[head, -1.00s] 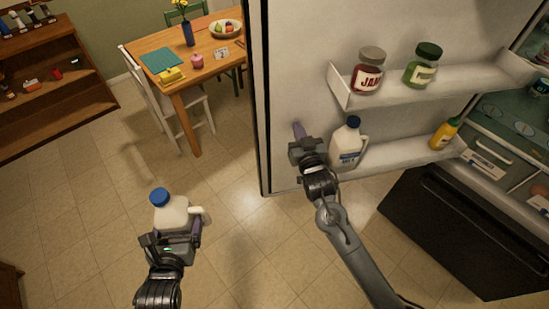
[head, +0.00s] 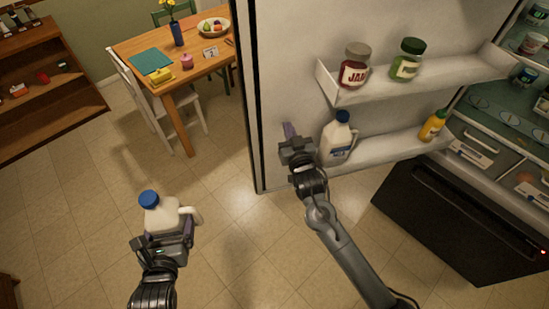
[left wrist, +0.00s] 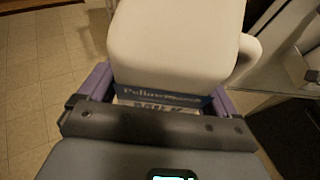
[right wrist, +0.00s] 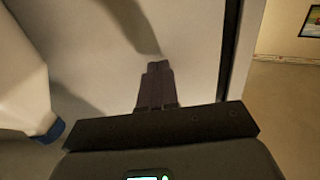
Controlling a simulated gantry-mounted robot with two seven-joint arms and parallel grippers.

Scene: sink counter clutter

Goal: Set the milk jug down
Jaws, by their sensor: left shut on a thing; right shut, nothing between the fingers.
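A white milk jug (head: 161,214) with a blue cap is held upright above the floor at the lower left of the head view. My left gripper (head: 168,236) is shut on it. In the left wrist view the jug (left wrist: 178,45) stands between the purple fingers, with its handle to the right and its label partly hidden. A second milk jug (head: 337,140) stands on the fridge door's lower shelf. My right gripper (head: 290,131) is shut and empty, just left of that jug. In the right wrist view its fingers (right wrist: 154,85) are together by the door's inner face.
The open fridge door's lower shelf (head: 385,148) also holds a yellow bottle (head: 433,124). Its upper shelf (head: 420,82) holds a jam jar (head: 354,66) and a green-lidded jar (head: 407,60). A black drawer front (head: 455,220) juts out at right. A wooden table (head: 135,42) stands behind.

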